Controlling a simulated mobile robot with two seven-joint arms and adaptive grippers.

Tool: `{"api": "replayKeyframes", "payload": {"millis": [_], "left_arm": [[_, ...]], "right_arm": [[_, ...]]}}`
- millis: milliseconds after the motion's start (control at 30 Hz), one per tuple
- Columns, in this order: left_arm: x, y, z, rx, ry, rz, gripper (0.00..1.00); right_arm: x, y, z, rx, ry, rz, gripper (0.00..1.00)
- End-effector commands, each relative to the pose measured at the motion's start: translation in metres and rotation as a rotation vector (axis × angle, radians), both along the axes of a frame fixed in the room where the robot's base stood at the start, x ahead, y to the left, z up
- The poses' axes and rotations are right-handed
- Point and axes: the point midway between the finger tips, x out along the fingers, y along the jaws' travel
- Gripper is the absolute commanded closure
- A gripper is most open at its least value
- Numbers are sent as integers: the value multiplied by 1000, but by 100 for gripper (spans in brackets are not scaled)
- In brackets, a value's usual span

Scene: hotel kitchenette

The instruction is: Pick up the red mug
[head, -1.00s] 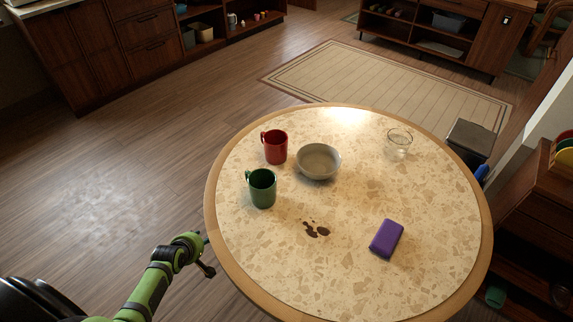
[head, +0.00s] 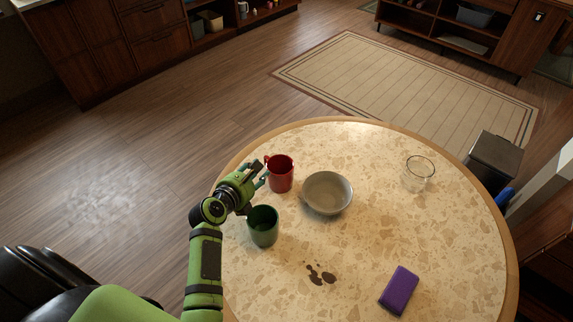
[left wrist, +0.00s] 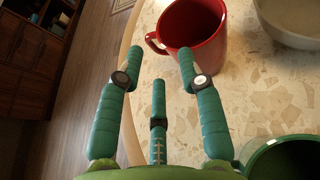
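The red mug (head: 281,174) stands upright near the far left edge of the round table (head: 450,265). Its handle is on its left side, toward my left gripper (head: 262,172). In the left wrist view the red mug (left wrist: 196,30) is just beyond the fingertips, its handle near the gap between the spread fingers. My left gripper (left wrist: 155,75) is open and empty there. The green mug (head: 263,226) stands nearer, just beside the left gripper, and part of its rim (left wrist: 262,150) shows at the lower right of the wrist view. My right gripper is in neither view.
A grey bowl (head: 327,193) stands just right of the red mug. A clear glass (head: 418,173) is at the right and a purple sponge-like block (head: 398,290) at the near right. A dark spill (head: 320,274) lies on the table. The right middle of the tabletop is clear.

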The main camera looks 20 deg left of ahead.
Motion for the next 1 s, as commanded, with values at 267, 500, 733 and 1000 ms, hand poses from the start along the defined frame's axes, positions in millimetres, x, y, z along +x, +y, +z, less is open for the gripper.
{"api": "replayKeyframes", "payload": {"millis": [267, 500, 733, 1000], "left_arm": [[23, -4, -7, -17, -3, 5, 62], [53, -6, -21, -15, -4, 4, 62], [65, -6, -26, -14, -4, 5, 62], [64, -6, -26, -14, -3, 5, 98]], "right_arm": [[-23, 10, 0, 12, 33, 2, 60], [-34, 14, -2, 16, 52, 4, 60], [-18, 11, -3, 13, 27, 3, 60], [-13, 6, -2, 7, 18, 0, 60]]}}
